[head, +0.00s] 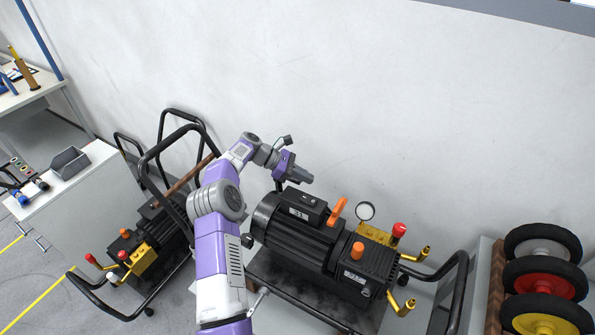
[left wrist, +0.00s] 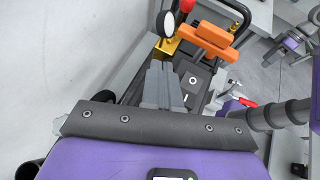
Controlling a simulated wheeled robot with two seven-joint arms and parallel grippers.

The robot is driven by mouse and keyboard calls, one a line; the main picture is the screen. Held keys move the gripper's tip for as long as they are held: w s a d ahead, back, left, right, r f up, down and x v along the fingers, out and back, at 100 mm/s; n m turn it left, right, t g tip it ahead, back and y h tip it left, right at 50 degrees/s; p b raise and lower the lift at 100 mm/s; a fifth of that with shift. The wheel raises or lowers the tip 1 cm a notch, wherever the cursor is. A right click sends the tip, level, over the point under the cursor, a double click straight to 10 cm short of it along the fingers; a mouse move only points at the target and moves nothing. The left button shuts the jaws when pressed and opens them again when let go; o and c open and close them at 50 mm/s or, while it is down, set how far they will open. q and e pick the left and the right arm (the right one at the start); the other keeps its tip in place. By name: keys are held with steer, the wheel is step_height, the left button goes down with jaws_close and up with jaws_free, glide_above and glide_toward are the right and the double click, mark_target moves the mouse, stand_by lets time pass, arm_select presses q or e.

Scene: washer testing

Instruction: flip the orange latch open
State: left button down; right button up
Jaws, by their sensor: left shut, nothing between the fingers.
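The orange latch (head: 338,211) is a lever standing up at a slant on top of the black pump motor, left of the round gauge. In the left wrist view it shows as an orange bar (left wrist: 208,40) beyond the fingertips, up and to the right. My left gripper (head: 302,178) is above the back left part of the motor, left of the latch and apart from it. Its grey fingers (left wrist: 160,72) are shut together with nothing between them.
The pump carries a gauge (head: 365,211), a red knob (head: 399,229) and an orange cap (head: 357,250). A second pump cart (head: 150,240) stands left. A wheel rack (head: 490,300) stands right. The white wall (head: 420,110) is close behind.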

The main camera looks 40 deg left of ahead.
arm_select(q)
steer(key=shift+s+a+r, duration=0.1)
steer(key=shift+a+r, duration=0.4)
steer(key=shift+a, duration=0.3)
steer(key=shift+s+a+r, duration=0.1)
steer(key=shift+a+r, duration=0.35)
steer(key=shift+a, duration=0.35)
steer(key=shift+s, duration=0.1)
